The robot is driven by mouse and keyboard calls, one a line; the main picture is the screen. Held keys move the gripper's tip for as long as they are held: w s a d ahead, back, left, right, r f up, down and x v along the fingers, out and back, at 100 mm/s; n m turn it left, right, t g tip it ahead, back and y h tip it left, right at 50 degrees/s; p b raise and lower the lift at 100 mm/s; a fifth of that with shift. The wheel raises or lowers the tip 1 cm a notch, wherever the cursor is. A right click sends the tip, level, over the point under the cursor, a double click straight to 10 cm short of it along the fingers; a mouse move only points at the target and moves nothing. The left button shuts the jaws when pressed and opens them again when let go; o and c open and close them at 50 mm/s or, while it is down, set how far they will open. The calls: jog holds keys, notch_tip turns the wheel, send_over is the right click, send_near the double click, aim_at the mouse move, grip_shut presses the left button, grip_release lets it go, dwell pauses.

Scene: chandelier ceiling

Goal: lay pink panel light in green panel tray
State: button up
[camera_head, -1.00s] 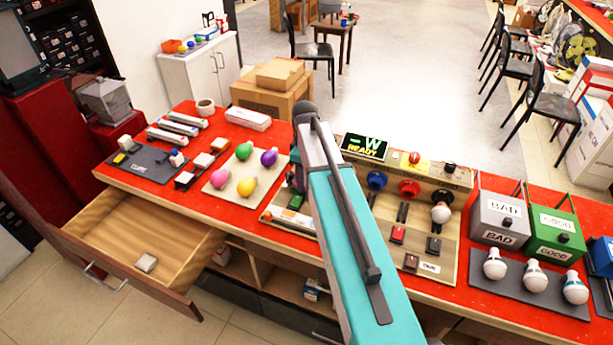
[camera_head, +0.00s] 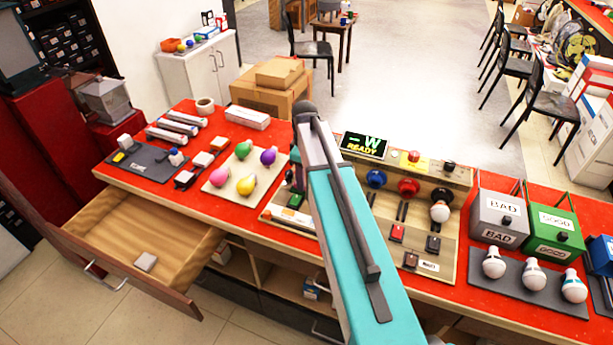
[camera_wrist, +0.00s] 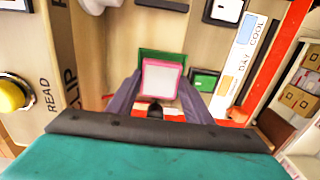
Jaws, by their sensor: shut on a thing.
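My gripper (camera_wrist: 158,88) is shut on the pink panel light (camera_wrist: 163,78), a square with a pink rim and a pale face, seen between the two fingers in the wrist view. A green tray (camera_wrist: 150,53) shows just beyond and partly behind the panel light. I cannot tell whether the panel touches the tray. A smaller green piece (camera_wrist: 205,82) lies just right of the right finger. In the head view my teal arm hides most of the gripper and the panel light, and a green piece (camera_head: 296,200) shows left of the arm.
On the red bench, a board with several coloured bulbs (camera_head: 245,187) is to the left. A wooden test stand (camera_head: 420,225) with sockets and switches is to the right. BAD (camera_head: 498,208) and GOOD (camera_head: 553,222) boxes stand further right. An open drawer (camera_head: 140,235) juts out at front left.

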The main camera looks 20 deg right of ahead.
jog(key=shift+f, duration=0.45)
dwell(0.4)
jog(key=o, duration=1.1)
jog(key=shift+r, duration=0.1)
jog(key=shift+r+b, duration=1.65)
jog(key=shift+r, duration=5.15)
notch_tip(320, 180, up, 9)
jog(key=p, duration=0.9)
jog(key=shift+r, duration=0.1)
jog(key=shift+r+p, duration=0.45)
jog(key=shift+p, duration=0.1)
